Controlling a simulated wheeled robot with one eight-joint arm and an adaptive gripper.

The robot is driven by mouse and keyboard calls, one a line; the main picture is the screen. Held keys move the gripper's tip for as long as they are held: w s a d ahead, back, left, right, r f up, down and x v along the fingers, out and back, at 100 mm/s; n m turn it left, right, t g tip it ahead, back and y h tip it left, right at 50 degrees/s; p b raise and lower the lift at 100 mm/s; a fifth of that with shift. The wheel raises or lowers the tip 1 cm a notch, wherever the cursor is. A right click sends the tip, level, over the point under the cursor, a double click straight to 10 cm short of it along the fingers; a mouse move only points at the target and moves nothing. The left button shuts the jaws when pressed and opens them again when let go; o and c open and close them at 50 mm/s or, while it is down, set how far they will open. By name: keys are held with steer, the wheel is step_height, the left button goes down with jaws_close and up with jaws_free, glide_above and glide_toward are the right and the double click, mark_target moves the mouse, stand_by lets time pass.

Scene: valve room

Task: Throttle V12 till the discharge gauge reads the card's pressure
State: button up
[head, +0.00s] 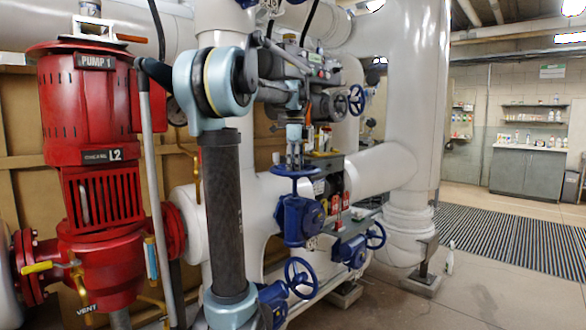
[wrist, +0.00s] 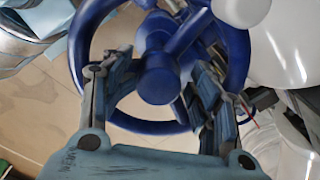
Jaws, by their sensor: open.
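A blue handwheel (head: 295,171) lies flat on top of a blue valve body (head: 303,220) in the middle of the head view. It fills the upper wrist view as a blue rim and spokes with a round hub (wrist: 160,85). My gripper (head: 294,148) points down just above this wheel. In the wrist view, my gripper (wrist: 162,72) is open, with a finger on either side of the hub and nothing held. I cannot tell whether the fingers touch the wheel. No V12 tag or pressure card is readable. A round gauge (head: 177,113) shows partly behind my arm, its reading too small.
Other blue handwheels stand upright at the upper right (head: 357,99), lower right (head: 375,235) and below (head: 301,278). Red PUMP 1 (head: 84,110) stands left, close to my arm. Thick white pipes (head: 413,120) surround the valves. Open floor (head: 480,290) lies to the right.

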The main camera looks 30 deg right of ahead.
steer(key=shift+r, duration=0.1)
steer(key=shift+r, duration=3.15)
steer(key=shift+r, duration=0.15)
step_height(320, 180, up, 6)
steer(key=shift+f, duration=0.1)
